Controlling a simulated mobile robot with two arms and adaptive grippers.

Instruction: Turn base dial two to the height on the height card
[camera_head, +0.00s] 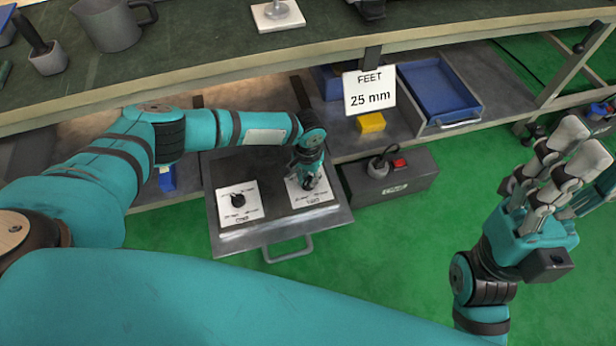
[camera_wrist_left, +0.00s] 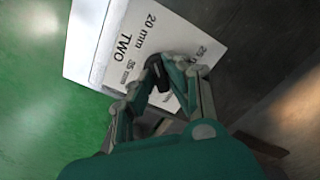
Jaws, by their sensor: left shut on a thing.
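The height card (camera_head: 369,92) reads "FEET 25 mm" and stands at the lower shelf's front edge. Base dial two is a black knob on the right white plate (camera_head: 322,196) of the pulled-out metal drawer. My left gripper (camera_head: 308,180) reaches down over that plate and is shut on the knob, largely hiding it. In the left wrist view the dark knob (camera_wrist_left: 158,74) sits between the fingertips, on a plate (camera_wrist_left: 100,45) marked "TWO", "20 mm" and "35 mm"; other marks are partly covered. My right gripper (camera_head: 560,165) is open and empty at the right, away from the drawer.
Another black dial (camera_head: 238,200) sits on the drawer's left plate. A black box with a red switch (camera_head: 399,163) stands right of the drawer. A yellow block (camera_head: 371,122) and a blue tray (camera_head: 437,88) are on the lower shelf. Green floor (camera_head: 420,260) is open in front.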

